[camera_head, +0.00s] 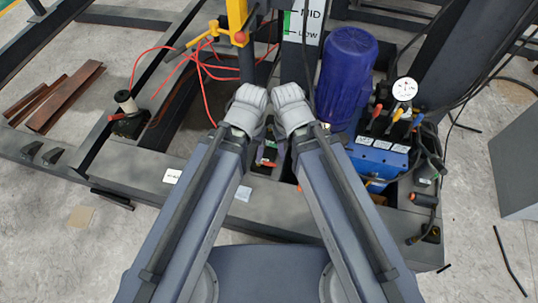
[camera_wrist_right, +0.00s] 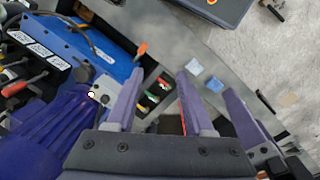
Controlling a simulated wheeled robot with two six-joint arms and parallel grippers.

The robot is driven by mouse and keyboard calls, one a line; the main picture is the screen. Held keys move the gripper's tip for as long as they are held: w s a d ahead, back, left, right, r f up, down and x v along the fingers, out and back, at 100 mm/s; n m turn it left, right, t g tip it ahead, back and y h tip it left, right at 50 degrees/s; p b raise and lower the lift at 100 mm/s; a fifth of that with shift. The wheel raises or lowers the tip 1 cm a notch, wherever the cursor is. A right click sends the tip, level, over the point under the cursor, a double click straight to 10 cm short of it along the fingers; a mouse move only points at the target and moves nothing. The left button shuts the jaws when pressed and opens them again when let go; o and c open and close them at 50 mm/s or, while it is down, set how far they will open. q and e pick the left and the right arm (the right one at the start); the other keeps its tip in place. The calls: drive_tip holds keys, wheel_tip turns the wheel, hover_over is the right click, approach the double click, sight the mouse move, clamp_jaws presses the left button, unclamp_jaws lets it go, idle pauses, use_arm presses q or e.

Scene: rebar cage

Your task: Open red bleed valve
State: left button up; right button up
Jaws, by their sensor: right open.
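A blue valve block (camera_head: 378,158) sits right of centre in the head view, with several coloured levers on top. One lever has a red handle (camera_head: 377,111); I take it for the red bleed valve. In the right wrist view the blue block (camera_wrist_right: 75,45) is at upper left, with a red-handled lever (camera_wrist_right: 14,88) near the left edge. My right gripper (camera_wrist_right: 160,75) is open and empty, apart from the block and left of it in the head view. My left wrist (camera_head: 246,105) is close beside the right one; its jaws are hidden there. Another purple finger (camera_wrist_right: 242,118) appears to be the left gripper's.
A blue motor (camera_head: 347,75) stands behind the block, and a round gauge (camera_head: 405,88) rises beside it. Black hoses run along the right. Red cord (camera_head: 203,70) lies tangled at upper left near a yellow post. A small black device (camera_head: 267,155) sits below my wrists.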

drive_tip(key=w+d+f+m+b, duration=0.1)
drive_tip(key=w+d+f+b, duration=0.15)
drive_tip(key=f+b, duration=0.9)
drive_tip(key=w+d+f+m+b, duration=0.15)
drive_tip(key=d+f+b, duration=0.25)
drive_tip(key=f+b, duration=0.8)
drive_tip(key=m+y+b, duration=0.1)
drive_tip(key=m+b, duration=1.1)
drive_tip(key=m, duration=1)
approach(270, 164)
use_arm(q)
wheel_tip(270, 164, down, 38)
drive_tip(key=shift+r, duration=0.15)
wheel_tip(270, 164, down, 8)
drive_tip(key=b, duration=0.8)
drive_tip(key=shift+w, duration=0.1)
use_arm(e)
wheel_tip(270, 164, down, 8)
drive_tip(key=shift+r, duration=0.1)
use_arm(q)
drive_tip(key=shift+r, duration=0.15)
